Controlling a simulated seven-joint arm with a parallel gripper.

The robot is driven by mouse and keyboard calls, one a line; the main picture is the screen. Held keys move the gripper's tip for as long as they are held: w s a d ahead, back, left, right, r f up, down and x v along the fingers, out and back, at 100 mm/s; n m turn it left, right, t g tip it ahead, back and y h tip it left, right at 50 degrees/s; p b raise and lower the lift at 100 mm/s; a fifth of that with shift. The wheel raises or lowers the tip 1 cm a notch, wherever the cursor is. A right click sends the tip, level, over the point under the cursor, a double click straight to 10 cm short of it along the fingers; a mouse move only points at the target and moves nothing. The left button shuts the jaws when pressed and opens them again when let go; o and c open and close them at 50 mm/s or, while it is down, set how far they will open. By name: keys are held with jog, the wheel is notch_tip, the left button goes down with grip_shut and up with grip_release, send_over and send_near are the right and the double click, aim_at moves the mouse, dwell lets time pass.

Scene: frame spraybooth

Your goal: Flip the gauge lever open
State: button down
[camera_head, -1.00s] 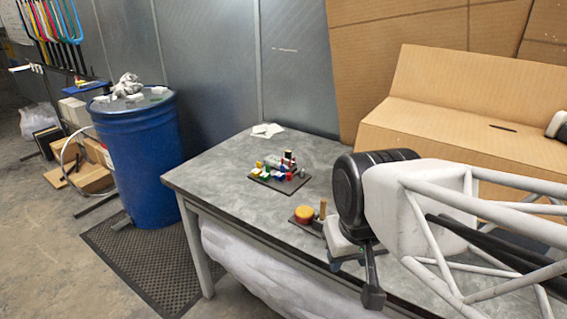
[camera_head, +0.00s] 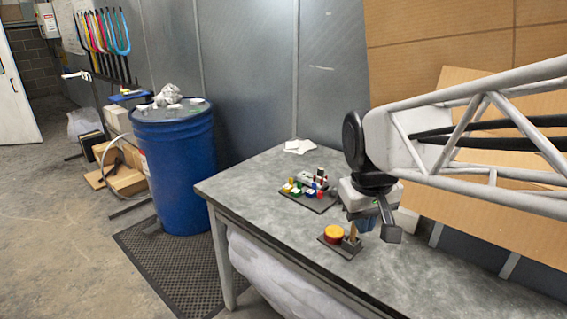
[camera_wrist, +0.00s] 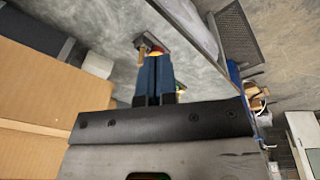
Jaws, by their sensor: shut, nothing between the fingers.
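A round orange-yellow gauge (camera_head: 334,233) sits on a small dark base (camera_head: 345,250) near the table's front edge. A tan, wooden-looking lever (camera_head: 352,232) stands roughly upright at its right side. My gripper (camera_head: 366,224) has blue fingers, shut and empty, just right of and behind the lever in the head view. In the wrist view, my shut fingers (camera_wrist: 153,60) point at the base, with the lever (camera_wrist: 142,53) just beyond their tips to the left. Orange of the gauge (camera_wrist: 158,52) shows partly behind the fingers. I cannot tell whether the fingers touch the lever.
A dark board with several coloured blocks (camera_head: 310,196) lies behind the gauge on the grey table (camera_head: 250,185). White papers (camera_head: 299,146) lie at the back. A blue barrel (camera_head: 178,175) stands left of the table. Cardboard (camera_head: 480,215) is at the right.

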jog(key=w+a+n+g+h, duration=0.15)
jog(key=w+n, duration=0.35)
jog(key=w, duration=2.2)
jog(key=w+a+f+n+g, duration=0.1)
jog(key=w+f, duration=0.3)
jog(key=w, duration=0.4)
jog(key=w+a+f+n+h, duration=0.1)
jog(key=w+a+f+n, duration=0.1)
jog(key=w+f, duration=0.3)
jog(key=w+a+f+n+g, duration=0.1)
jog(key=w+f, duration=0.3)
jog(key=w, duration=0.7)
jog(key=shift+w+a+f+n+g+h, duration=0.15)
jog(key=shift+w+a+n+g+h, duration=0.15)
jog(key=shift+a, duration=0.6)
jog(key=shift+s, duration=0.1)
jog(key=x, duration=0.9)
jog(key=shift+d+f, duration=0.15)
jog(key=shift+f, duration=0.2)
jog(key=shift+s+d, duration=0.6)
jog(key=shift+d, duration=0.25)
jog(key=shift+s+d, duration=0.55)
jog(key=shift+d, duration=0.3)
